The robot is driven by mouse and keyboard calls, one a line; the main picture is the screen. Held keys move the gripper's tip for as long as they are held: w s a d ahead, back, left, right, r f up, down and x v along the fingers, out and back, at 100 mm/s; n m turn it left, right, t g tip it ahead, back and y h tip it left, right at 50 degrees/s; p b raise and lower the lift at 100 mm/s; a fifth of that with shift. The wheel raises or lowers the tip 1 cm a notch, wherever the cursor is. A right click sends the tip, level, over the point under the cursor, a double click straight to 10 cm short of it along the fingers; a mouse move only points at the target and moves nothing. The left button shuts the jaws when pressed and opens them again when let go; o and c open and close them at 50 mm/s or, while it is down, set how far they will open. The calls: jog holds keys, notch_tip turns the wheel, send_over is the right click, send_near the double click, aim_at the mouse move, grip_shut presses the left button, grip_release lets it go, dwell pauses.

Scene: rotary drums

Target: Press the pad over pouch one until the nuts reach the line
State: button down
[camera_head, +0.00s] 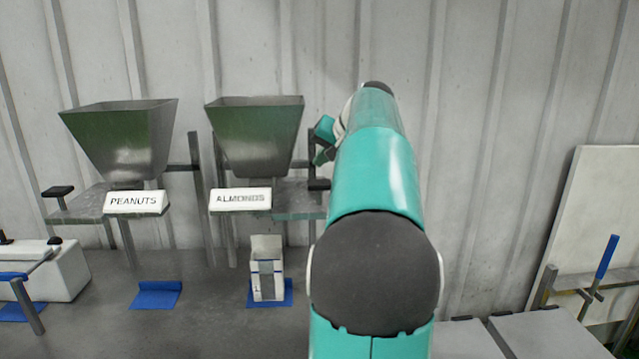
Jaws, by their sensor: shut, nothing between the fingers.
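A white pouch (276,287) with a dark front window and a thin blue line across it stands upright below the hopper labelled ALMONDS (256,140). I cannot make out any nuts in it. A dark pad (318,184) sits at the right end of the shelf beneath that hopper. Another dark pad (57,191) stands at the left of the hopper labelled PEANUTS (125,140).
The pouch stands on a blue mat (286,299). Another blue mat (156,295) under the peanuts hopper is empty. A white machine (68,274) with a bar is at the left. A white board (600,215) and a blue-handled lever (607,257) are at the right.

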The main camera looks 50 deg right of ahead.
aim_at(322, 184)
jog(key=shift+f, duration=1.2)
dwell(1.1)
jog(key=shift+f, duration=0.35)
jog(key=shift+f, duration=1.7)
dwell(1.7)
jog(key=shift+r, duration=2.05)
jog(key=shift+r, duration=0.1)
jog(key=shift+r, duration=2.45)
